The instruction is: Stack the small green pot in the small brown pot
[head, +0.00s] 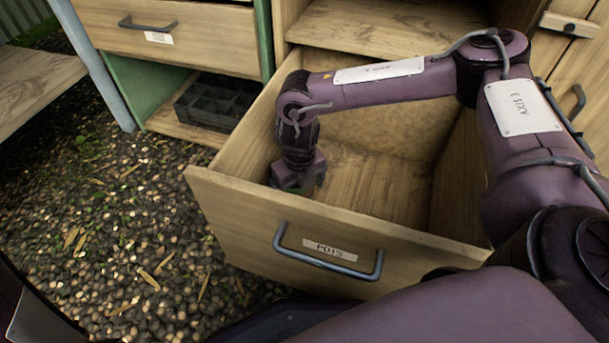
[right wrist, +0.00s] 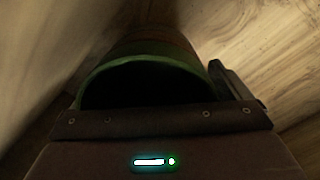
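A green pot rim (right wrist: 150,62) with a dark opening fills the upper middle of the right wrist view. A brown band (right wrist: 155,42) shows just beyond the green; it looks like the brown pot around or under the green one, but I cannot tell how deep they sit. My left gripper is not in view.
The open wooden drawer (head: 235,208), labelled POTS, surrounds my right gripper; its front and left walls are close. The drawer's floor to the right is bare. A black cell tray (head: 215,103) sits on a low shelf at left. Gravel covers the ground.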

